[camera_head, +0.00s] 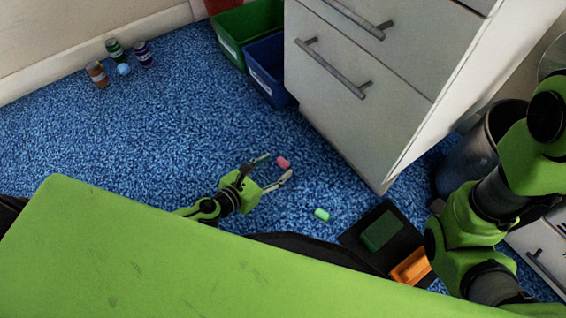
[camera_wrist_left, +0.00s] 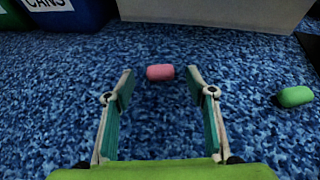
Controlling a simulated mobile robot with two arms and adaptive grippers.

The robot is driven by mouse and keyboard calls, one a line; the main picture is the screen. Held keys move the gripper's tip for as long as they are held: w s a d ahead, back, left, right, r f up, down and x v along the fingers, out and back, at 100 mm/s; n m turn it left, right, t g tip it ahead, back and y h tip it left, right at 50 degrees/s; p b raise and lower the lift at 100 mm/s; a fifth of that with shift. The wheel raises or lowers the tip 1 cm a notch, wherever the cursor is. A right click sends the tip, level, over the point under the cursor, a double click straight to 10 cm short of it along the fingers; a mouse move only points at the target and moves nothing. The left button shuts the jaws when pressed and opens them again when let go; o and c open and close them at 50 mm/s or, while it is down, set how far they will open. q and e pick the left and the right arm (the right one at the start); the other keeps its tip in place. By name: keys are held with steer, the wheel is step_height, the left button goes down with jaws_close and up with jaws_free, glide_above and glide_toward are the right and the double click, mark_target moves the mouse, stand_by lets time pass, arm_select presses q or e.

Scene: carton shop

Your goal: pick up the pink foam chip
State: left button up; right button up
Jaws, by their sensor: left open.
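The pink foam chip (camera_head: 283,162) lies on the blue carpet in the head view. In the left wrist view the pink chip (camera_wrist_left: 160,73) lies just beyond the fingertips, roughly midway between them. My left gripper (camera_head: 275,166) is open and low over the carpet, its fingers pointing toward the chip. In the left wrist view the open fingers of my left gripper (camera_wrist_left: 160,84) hold nothing. My right gripper is not seen; only green and black links of my right arm show at the right.
A green foam chip (camera_head: 321,215) lies right of the gripper. A dark mat (camera_head: 352,237) holds a green block and an orange tray (camera_head: 411,267). A white drawer cabinet (camera_head: 370,105), green bin (camera_head: 228,46) and blue bin (camera_head: 264,76) stand beyond. Small cans (camera_head: 97,74) stand far left.

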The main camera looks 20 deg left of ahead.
mark_target(281, 163)
arm_select(q)
steer(key=shift+b+x, duration=0.35)
steer(key=shift+x, duration=1.25)
steer(key=c, duration=0.7)
steer(key=shift+c, duration=0.2)
steer(key=shift+r, duration=0.15)
